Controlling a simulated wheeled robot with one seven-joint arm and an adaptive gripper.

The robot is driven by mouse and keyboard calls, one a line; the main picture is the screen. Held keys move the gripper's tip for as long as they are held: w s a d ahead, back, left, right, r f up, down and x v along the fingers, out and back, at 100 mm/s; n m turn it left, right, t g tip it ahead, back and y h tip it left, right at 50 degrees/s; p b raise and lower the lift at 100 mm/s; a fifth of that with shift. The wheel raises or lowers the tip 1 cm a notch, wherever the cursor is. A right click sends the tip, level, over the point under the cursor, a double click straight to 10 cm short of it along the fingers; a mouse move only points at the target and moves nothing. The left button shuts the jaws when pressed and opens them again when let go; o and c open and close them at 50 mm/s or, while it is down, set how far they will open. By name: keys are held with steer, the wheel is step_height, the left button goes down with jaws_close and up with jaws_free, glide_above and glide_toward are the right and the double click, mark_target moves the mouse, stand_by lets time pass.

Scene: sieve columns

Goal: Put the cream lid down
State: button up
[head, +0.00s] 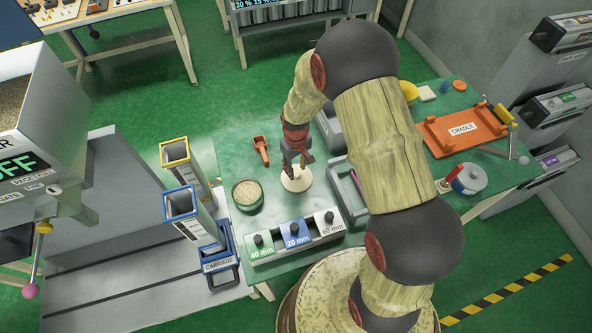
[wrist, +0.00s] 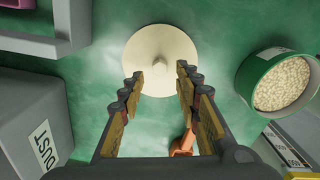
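The cream lid (head: 297,180) is a round disc with a small central knob. It appears to lie flat on the green table (head: 225,142), though the wrist view does not fully settle its height. In the wrist view the lid (wrist: 161,58) shows whole, just beyond my fingertips. My gripper (head: 296,160) points down above the lid. Its two fingers (wrist: 158,84) are spread apart with nothing between them, and the knob lies past their tips, roughly in line with the gap.
A green tub of pale grains (head: 248,194) stands left of the lid, an orange scoop (head: 261,149) behind it. A rack of labelled blocks (head: 294,238) is in front. A grey DUST box (wrist: 38,125) and an orange cradle (head: 462,131) lie to other sides.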

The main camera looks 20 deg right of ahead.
step_height(320, 180, up, 10)
steer(key=p, duration=0.1)
step_height(320, 180, up, 8)
steer(key=t, duration=0.1)
glide_above(296, 174)
steer(key=s+r+m+t, duration=0.1)
steer(key=s+r, duration=0.3)
steer(key=r, duration=0.2)
steer(key=s+r+t, duration=0.1)
steer(key=s+r, duration=0.2)
steer(key=r, duration=0.3)
steer(key=s+r+m+t, duration=0.2)
steer(key=s+r, duration=0.8)
steer(key=s, duration=0.5)
steer(key=shift+s+d+t, duration=0.15)
steer(key=shift+s+t, duration=0.05)
steer(key=shift+t, duration=0.1)
steer(key=shift+r, duration=0.1)
